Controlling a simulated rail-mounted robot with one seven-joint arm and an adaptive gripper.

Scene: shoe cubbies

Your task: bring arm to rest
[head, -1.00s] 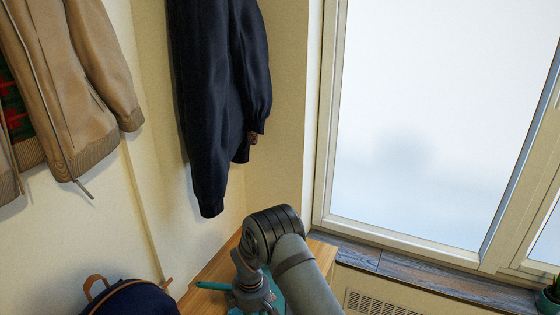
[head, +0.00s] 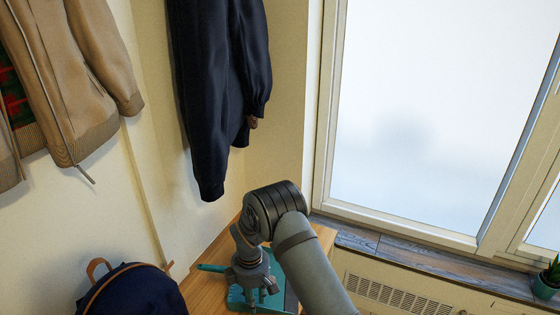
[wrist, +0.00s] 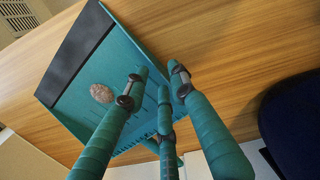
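My gripper (wrist: 160,77) has three teal fingers with dark joints. In the wrist view the fingertips stand apart with nothing between them. In the head view my gripper (head: 255,285) points down over the wooden bench top, and its fingertips cannot be made out clearly. Below it in the wrist view lies a flat teal tray-like thing (wrist: 118,65) with a dark edge strip and ridges, partly hidden by the fingers. A brownish oval thing (wrist: 102,93) lies on it. I cannot tell how far the fingertips are above it.
A dark blue backpack (head: 135,290) stands left of my gripper. A dark jacket (head: 222,90) and a tan jacket (head: 75,80) hang on the wall. A window (head: 430,110) with a dark sill (head: 430,265) is at the right; a potted plant (head: 547,285) stands at its right end.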

